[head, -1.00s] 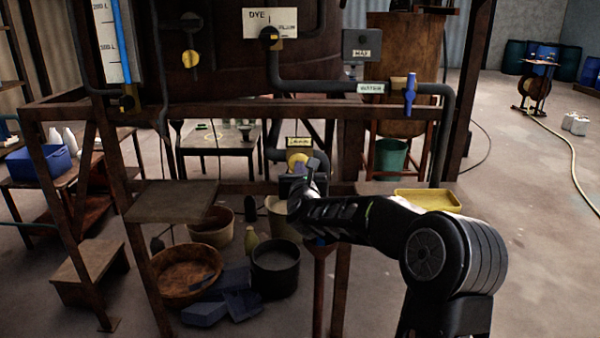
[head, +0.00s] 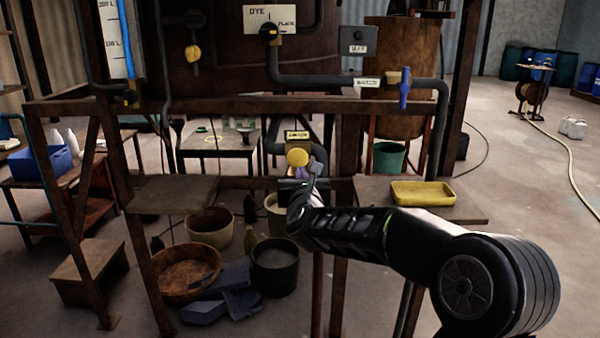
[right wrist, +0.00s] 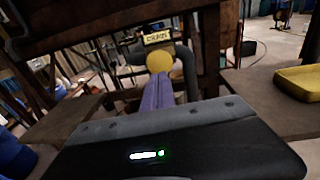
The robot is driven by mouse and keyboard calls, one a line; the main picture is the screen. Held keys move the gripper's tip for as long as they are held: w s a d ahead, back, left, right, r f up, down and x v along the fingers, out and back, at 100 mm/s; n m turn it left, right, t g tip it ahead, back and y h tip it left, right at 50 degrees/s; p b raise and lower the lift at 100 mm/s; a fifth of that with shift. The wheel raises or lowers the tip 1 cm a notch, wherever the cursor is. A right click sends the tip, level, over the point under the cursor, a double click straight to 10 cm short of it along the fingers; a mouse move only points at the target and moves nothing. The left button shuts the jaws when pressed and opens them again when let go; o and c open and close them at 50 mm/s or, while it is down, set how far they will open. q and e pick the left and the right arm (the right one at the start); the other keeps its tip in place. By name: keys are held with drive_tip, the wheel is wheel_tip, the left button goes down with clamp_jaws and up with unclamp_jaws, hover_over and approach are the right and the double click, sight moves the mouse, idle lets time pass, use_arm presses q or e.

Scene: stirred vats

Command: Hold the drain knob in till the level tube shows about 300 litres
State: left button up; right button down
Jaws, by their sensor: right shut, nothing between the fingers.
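The yellow round drain knob (head: 298,157) sits on a dark pipe below a small label plate. In the right wrist view the knob (right wrist: 159,61) is just past my fingertips. My right gripper (head: 302,173) is shut and empty, its purple fingers (right wrist: 158,92) pointing at the knob from below. I cannot tell whether they touch it. The level tube (head: 128,52) stands at the upper left with a blue column beside a white scale. The frame's top edge cuts the scale off, and I cannot read the level surely. My left gripper is out of view.
A rusty frame beam (head: 240,106) crosses above the knob. A blue-handled water valve (head: 404,92) is at upper right. A yellow tray (head: 424,193) lies on a shelf right of my arm. Tubs and a black bucket (head: 275,272) stand on the floor below.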

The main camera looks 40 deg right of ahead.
drive_tip(key=v, duration=0.4)
drive_tip(key=shift+s+a, duration=0.15)
idle(0.4)
